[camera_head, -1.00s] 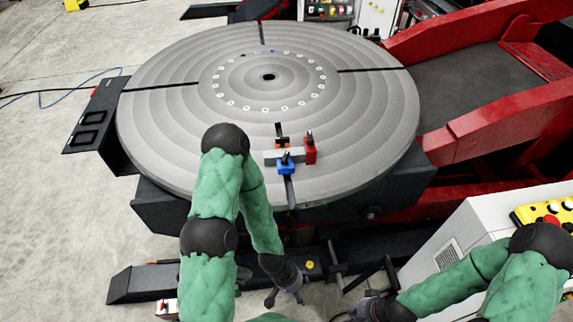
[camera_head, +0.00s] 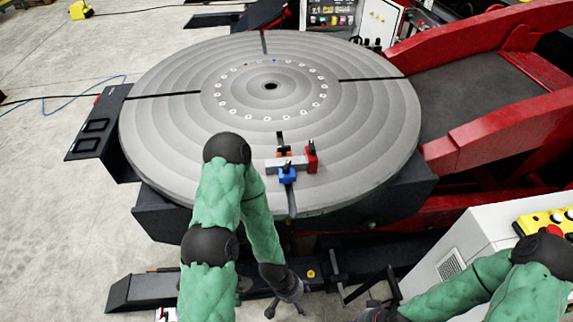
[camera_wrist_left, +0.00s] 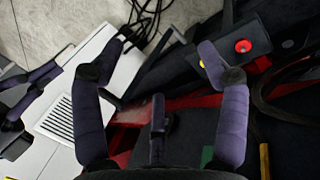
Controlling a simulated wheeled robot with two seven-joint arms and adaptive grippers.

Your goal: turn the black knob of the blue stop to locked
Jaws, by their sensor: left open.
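The blue stop (camera_head: 288,176) sits near the front rim of the big round grey table (camera_head: 180,130), against the near side of a grey block (camera_head: 272,165). Its small black knob (camera_head: 287,166) is on top; its exact angle is too small to tell. My left gripper (camera_head: 285,308) is open and empty, low in front of the table and well away from the stop. In the left wrist view its fingers (camera_wrist_left: 160,62) are spread wide over the floor area, and the stop is not in that view. My right gripper (camera_head: 372,310) is partly cut off at the bottom edge.
A red stop (camera_head: 311,160) stands right of the block and an orange stop (camera_head: 284,153) behind it, both with black knobs. A white cabinet (camera_head: 465,240) with a yellow button panel (camera_head: 545,221) is at right. Red positioner arms (camera_head: 500,130) flank the table's right side.

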